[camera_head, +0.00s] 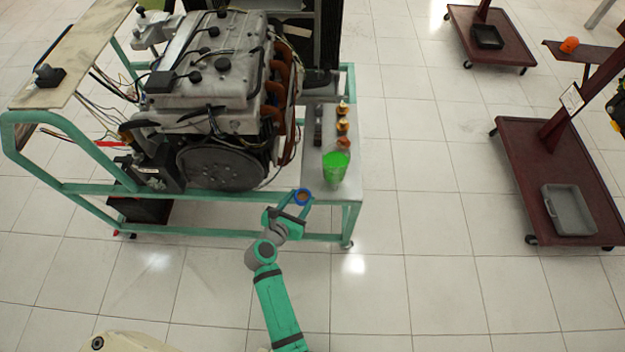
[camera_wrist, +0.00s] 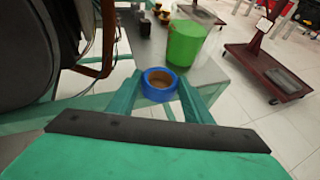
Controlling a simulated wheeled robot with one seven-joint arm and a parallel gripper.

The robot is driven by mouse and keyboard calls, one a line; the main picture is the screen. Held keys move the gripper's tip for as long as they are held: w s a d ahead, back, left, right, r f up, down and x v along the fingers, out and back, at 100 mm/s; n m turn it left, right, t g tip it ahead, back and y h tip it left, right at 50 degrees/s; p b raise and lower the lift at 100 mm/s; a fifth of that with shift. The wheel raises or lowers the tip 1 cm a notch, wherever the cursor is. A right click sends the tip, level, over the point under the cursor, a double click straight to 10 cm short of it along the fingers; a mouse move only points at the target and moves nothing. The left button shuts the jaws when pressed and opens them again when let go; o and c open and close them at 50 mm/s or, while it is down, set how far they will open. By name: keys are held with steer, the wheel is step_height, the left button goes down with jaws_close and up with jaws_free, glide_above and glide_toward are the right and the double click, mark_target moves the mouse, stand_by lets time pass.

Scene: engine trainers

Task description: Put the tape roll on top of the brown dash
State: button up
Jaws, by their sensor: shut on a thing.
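The tape roll is a blue ring with a brown inside (camera_wrist: 160,95). My gripper (camera_wrist: 158,86) is shut on it, with one green finger on each side. In the head view the tape roll (camera_head: 296,194) is held by my gripper (camera_head: 301,199) at the front edge of the engine stand's grey side table. A tan-brown panel (camera_head: 85,45), which looks like the brown dash, is at the upper left of the stand. A black object (camera_head: 48,76) sits on its near end. The panel is not seen in the wrist view.
A green cup (camera_head: 335,168) stands on the grey side table (camera_head: 347,190) just beyond the tape roll, with small orange-brown parts (camera_head: 342,125) behind it. The engine (camera_head: 215,85) lies between my gripper and the panel. Dark red carts (camera_head: 545,160) stand at right.

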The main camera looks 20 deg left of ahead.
glide_above(311, 187)
steer(key=shift+f, duration=1.75)
steer(key=shift+f, duration=0.15)
steer(key=o, duration=1)
steer(key=shift+o, duration=0.2)
steer(key=d+v, duration=0.1)
steer(key=v, duration=1.1)
steer(key=shift+a, duration=0.35)
